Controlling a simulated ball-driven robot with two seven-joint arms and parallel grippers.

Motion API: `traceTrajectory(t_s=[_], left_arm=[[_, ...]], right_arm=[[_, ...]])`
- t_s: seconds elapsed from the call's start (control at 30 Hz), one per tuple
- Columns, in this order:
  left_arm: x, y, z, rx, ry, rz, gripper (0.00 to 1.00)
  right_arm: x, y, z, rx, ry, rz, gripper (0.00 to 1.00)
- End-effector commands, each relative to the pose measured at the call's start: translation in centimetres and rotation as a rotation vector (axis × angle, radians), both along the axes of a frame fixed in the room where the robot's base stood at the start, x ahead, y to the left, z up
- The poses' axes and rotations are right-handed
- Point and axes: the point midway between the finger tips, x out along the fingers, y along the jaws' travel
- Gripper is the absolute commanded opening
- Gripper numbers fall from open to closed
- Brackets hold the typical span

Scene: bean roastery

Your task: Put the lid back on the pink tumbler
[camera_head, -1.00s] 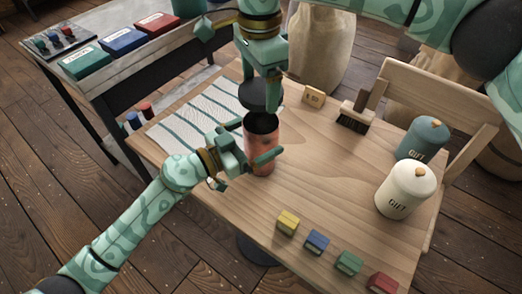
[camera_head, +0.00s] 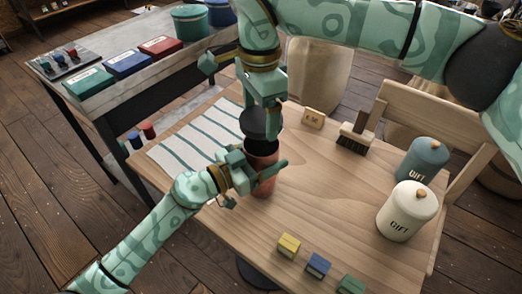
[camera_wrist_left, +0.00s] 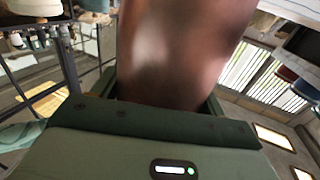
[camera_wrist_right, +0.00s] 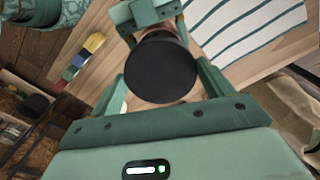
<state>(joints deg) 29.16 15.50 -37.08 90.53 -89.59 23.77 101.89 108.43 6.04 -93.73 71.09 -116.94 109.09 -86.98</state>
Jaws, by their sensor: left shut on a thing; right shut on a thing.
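The pink tumbler (camera_head: 265,183) stands upright on the wooden table with a dark open mouth. My left gripper (camera_head: 262,168) is shut around its body from the left side; the tumbler also fills the middle of the left wrist view (camera_wrist_left: 180,50). My right gripper (camera_head: 264,104) points down above the tumbler, shut on the black round lid (camera_head: 260,124). The lid is just above the tumbler's mouth, tilted, its far edge apart from the rim. In the right wrist view the lid (camera_wrist_right: 160,68) is a dark disc between the fingers and hides most of the tumbler.
A striped cloth (camera_head: 196,136) lies left of the tumbler. A brush (camera_head: 354,140), a small wooden sign (camera_head: 313,118), a blue gift canister (camera_head: 423,158) and a cream one (camera_head: 407,212) stand right. Small coloured boxes (camera_head: 318,265) line the front edge. A dark side table holds more boxes (camera_head: 128,64).

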Motion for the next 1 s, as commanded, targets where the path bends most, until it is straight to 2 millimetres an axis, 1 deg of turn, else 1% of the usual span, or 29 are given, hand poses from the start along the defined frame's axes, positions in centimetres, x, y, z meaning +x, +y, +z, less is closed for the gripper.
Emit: traceTrajectory(t_s=[0.03, 0.1, 0.2, 0.27, 0.77, 1.0], left_arm=[[0.0, 0.0, 0.0, 0.000, 0.000, 0.000, 0.32], [0.0, 0.0, 0.0, 0.000, 0.000, 0.000, 0.32], [0.0, 0.0, 0.0, 0.000, 0.000, 0.000, 0.32], [0.0, 0.0, 0.0, 0.000, 0.000, 0.000, 0.32], [0.0, 0.0, 0.0, 0.000, 0.000, 0.000, 0.32], [0.0, 0.0, 0.0, 0.000, 0.000, 0.000, 0.32]], right_arm=[[-0.1, 0.0, -0.9, -0.002, 0.004, 0.000, 0.58], [-0.1, 0.0, -2.0, -0.002, 0.004, 0.000, 0.58], [-0.1, 0.0, -3.1, -0.001, 0.003, -0.001, 0.58], [-0.1, 0.0, -3.5, -0.001, 0.002, -0.002, 0.58], [0.0, 0.0, -3.7, 0.000, 0.001, -0.001, 0.58], [-0.1, 0.0, -4.7, -0.002, 0.002, -0.001, 0.58]])
